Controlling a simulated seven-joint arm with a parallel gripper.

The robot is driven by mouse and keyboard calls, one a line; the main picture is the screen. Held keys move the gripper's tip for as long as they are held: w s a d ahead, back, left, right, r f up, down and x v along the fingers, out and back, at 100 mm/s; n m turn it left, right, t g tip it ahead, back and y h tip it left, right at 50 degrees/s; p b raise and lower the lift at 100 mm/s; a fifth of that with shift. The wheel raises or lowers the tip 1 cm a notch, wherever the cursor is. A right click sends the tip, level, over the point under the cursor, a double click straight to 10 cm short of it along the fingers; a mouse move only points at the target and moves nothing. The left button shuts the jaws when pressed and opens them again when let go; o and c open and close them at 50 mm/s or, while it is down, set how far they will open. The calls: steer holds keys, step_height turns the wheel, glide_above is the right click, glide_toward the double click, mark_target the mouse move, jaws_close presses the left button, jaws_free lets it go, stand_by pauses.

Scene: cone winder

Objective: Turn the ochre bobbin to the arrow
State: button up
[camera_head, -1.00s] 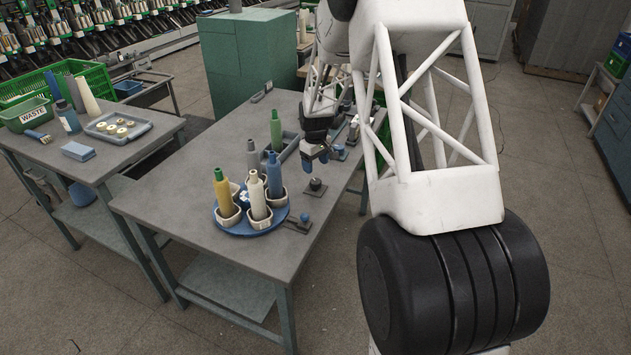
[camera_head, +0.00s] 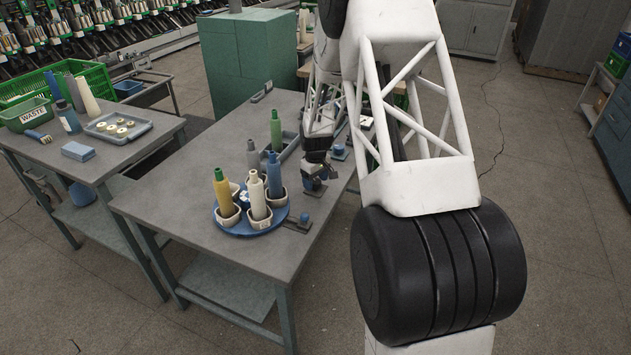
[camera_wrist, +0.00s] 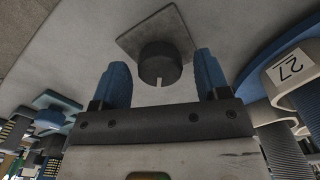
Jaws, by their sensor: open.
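The ochre bobbin (camera_head: 222,192) stands upright in a white cup at the left front of the round blue turntable (camera_head: 240,229). A black knob (camera_wrist: 160,62) with a white mark sits on a square grey plate (camera_wrist: 128,40) beside the turntable. My gripper (camera_wrist: 163,76) is open and empty, with one blue fingertip on each side of the knob; contact cannot be told. In the head view my gripper (camera_head: 316,184) is low over the table right of the turntable and mostly hides the knob. I cannot make out an arrow.
Cream (camera_head: 257,197), blue (camera_head: 274,176) and grey (camera_head: 253,157) bobbins share the turntable. A green bobbin (camera_head: 276,130) stands behind. The table's front left (camera_head: 165,205) is clear.

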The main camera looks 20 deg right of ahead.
steer(key=shift+f, duration=0.2)
steer(key=shift+c, duration=0.5)
steer(key=c, duration=0.8)
steer(key=shift+c, duration=0.2)
steer(key=shift+m, duration=0.4)
steer(key=m, duration=0.9)
steer(key=shift+m, duration=0.4)
steer(key=m, duration=0.3)
steer(key=shift+m, duration=0.4)
